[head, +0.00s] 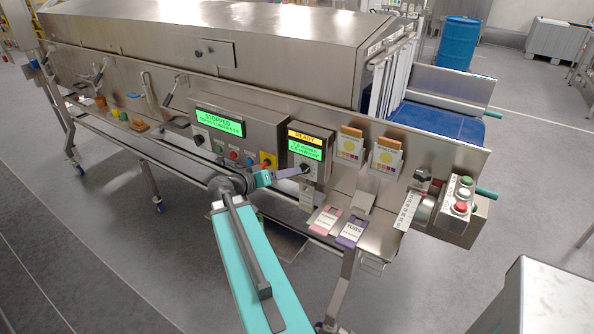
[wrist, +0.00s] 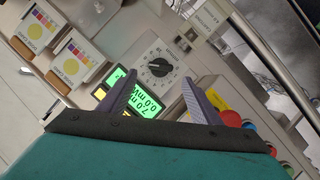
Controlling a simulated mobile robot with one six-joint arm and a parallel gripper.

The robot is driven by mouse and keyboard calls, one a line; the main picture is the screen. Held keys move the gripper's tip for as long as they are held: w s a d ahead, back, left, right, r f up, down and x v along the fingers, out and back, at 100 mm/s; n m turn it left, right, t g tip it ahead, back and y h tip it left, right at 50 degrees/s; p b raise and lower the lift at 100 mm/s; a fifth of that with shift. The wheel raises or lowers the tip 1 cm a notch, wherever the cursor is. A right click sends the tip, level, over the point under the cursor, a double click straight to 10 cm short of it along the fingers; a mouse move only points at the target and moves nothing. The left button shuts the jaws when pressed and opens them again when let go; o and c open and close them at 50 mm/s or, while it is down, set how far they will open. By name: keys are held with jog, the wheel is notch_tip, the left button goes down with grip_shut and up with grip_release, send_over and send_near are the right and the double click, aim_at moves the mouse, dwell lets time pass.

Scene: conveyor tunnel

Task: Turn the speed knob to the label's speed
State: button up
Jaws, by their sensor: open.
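The speed knob (wrist: 158,68) is a dark knob on a white dial plate with tick marks, ahead of my gripper (wrist: 160,92) in the wrist view. My gripper's two purple fingers are spread and empty, with the knob beyond the gap and apart from them. In the head view my gripper (head: 303,171) is at the small control box, partly covering the knob area. The box's green display (head: 305,150) seems to read 7.0 and 0.0 m/min, under a yellow READY strip. Pink (head: 326,220) and purple (head: 352,232) cards lie on the right shelf; their small print is unreadable.
A wider panel with a green STOPPED display (head: 218,122), coloured buttons and another knob (head: 198,138) is to the left. Two cards with yellow discs (head: 350,146) hang to the right. A red-green button box (head: 461,205) stands farther right.

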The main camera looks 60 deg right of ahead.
aim_at(303, 171)
jog(key=p+x, duration=0.2)
jog(key=x, duration=0.4)
jog(key=shift+d, duration=0.2)
jog(key=shift+c, duration=0.2)
jog(key=c, duration=1)
